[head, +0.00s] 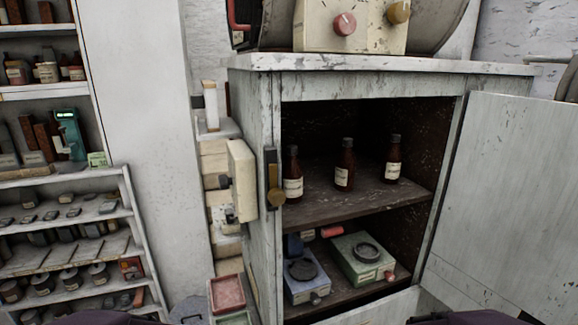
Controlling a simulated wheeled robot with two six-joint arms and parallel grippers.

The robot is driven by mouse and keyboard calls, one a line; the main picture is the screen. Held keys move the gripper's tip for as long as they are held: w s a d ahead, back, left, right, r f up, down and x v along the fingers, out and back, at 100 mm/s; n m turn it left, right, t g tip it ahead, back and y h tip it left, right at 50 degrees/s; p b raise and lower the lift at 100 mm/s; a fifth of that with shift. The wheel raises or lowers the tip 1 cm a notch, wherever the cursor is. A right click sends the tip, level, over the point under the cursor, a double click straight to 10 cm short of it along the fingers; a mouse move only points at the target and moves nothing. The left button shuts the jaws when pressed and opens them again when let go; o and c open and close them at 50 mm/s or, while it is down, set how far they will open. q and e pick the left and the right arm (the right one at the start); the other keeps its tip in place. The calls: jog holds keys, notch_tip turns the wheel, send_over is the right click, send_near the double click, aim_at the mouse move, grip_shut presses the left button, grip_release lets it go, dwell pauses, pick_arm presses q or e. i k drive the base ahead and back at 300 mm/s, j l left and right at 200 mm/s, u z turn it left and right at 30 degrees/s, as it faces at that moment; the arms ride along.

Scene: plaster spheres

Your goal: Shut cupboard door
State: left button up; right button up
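The cupboard (258,130) is worn white and stands in the middle of the head view. Its door (520,180) is a pale panel swung wide open to the right, and it runs out of the picture at the right edge. The door's free edge is out of view. Neither of my grippers shows. Only dark purple parts, likely my arms, show at the bottom edge.
Several brown bottles (344,166) stand on the cupboard's upper shelf (360,205). A green box (362,258) and a blue-grey box (306,276) sit below. A device with a red knob (344,24) stands on top. Stocked shelves (65,215) line the left.

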aim_at(505, 241)
jog(key=k+l+z, duration=0.15)
jog(key=l, duration=0.15)
jog(key=l+z, duration=0.2)
jog(key=l+u, duration=0.1)
jog(key=l, duration=1.2)
